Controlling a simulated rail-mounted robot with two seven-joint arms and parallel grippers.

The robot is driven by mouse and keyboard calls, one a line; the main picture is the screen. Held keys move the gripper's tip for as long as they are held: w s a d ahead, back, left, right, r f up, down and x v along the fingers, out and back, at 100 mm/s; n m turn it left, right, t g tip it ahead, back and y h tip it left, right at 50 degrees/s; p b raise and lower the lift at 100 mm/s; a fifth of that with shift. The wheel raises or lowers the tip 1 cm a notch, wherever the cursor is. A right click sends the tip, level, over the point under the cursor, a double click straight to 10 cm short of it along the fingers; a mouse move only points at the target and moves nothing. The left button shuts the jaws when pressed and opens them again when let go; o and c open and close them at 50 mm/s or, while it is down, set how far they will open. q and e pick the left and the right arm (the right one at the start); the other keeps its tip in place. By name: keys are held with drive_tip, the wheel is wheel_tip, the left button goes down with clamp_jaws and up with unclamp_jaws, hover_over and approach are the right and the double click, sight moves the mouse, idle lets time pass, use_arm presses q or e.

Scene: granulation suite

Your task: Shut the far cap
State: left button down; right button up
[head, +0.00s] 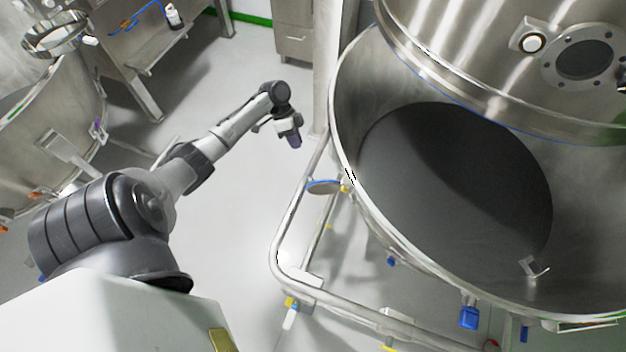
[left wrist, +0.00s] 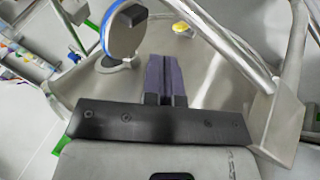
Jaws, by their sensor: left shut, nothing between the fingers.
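A round cap (head: 325,187) with a blue rim sticks out from the left side of the big steel vessel (head: 345,120), beside its rim. It stands swung out from the vessel wall. A blue-rimmed grey disc (left wrist: 122,38), apparently the same cap, shows in the left wrist view with a dark block on its upper part. My left gripper (head: 294,140) is up and left of the cap in the head view, apart from it. Its purple fingers (left wrist: 165,78) are together and empty, just right of and below the disc in the left wrist view. My right gripper is not in view.
A tubular steel frame (head: 285,235) runs around the vessel's lower left. A raised steel lid (head: 480,70) hangs over the vessel. Blue fittings (head: 469,317) sit along its near side. A steel table (head: 150,60) stands back left, with open floor between.

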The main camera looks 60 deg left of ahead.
use_arm(q)
drive_tip(key=shift+t+h, duration=0.3)
drive_tip(key=shift+t, duration=0.1)
drive_tip(key=x, duration=0.3)
drive_tip(key=a+b+x, duration=0.1)
drive_tip(key=x, duration=0.2)
drive_tip(key=w+f+b+x, duration=0.1)
drive_tip(key=x, duration=0.2)
drive_tip(key=shift+a, duration=0.15)
drive_tip(key=shift+s+d, duration=0.2)
drive_tip(key=shift+d, duration=0.25)
drive_tip(key=shift+s+d, duration=0.25)
drive_tip(key=shift+d, duration=0.25)
drive_tip(key=shift+s+d, duration=0.4)
drive_tip(key=shift+d, duration=0.35)
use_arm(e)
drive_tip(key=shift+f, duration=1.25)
use_arm(q)
drive_tip(key=shift+f, duration=0.1)
